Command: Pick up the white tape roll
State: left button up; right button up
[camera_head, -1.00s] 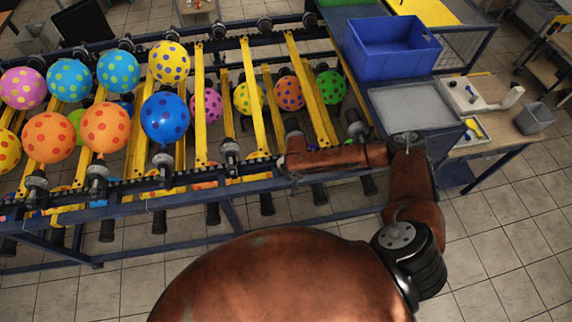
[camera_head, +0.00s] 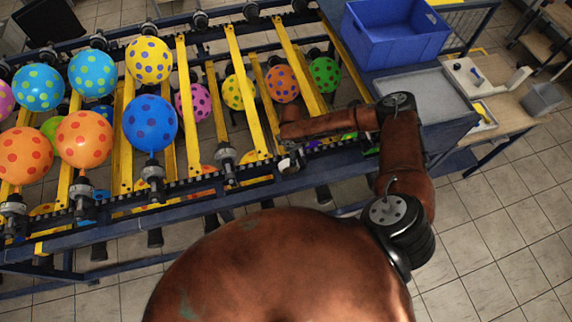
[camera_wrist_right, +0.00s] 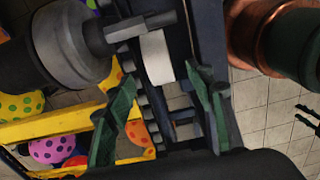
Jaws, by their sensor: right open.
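The white tape roll (camera_wrist_right: 156,57) shows in the right wrist view as a pale band beside a dark grey roller fitting, at the edge of the conveyor frame. In the head view a small pale patch beside the gripper may be the same roll, but it is too small to be sure. My right gripper (camera_wrist_right: 162,80) is open, with its two green fingers spread below the roll in the wrist picture and nothing between them. My left gripper cannot be made out.
The rack with yellow bars (camera_head: 187,90) carries several dotted balloons, including a blue one (camera_head: 150,123). A blue bin (camera_head: 395,35) and a grey tray (camera_head: 425,95) stand at the right. A table with small tools (camera_head: 510,110) lies farther right. Tiled floor is open in front.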

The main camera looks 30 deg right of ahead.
aim_at(289, 170)
notch_tip(289, 170, down, 3)
jog(key=b, duration=0.2)
jog(key=shift+a+f+b, duration=0.1)
jog(key=shift+f+b, duration=0.1)
jog(key=shift+b, duration=0.2)
jog(key=shift+w+f+b, duration=0.15)
jog(key=shift+f+b, duration=0.55)
jog(key=shift+f, duration=1.75)
notch_tip(289, 170, down, 3)
jog(key=shift+f+p, duration=0.2)
jog(key=shift+p, duration=0.4)
jog(key=shift+f, duration=0.6)
pick_arm(q)
jog(key=f, duration=0.2)
jog(key=s+f, duration=0.1)
jog(key=f, duration=0.1)
jog(key=shift+s, duration=0.2)
pick_arm(e)
jog(key=shift+c, duration=0.5)
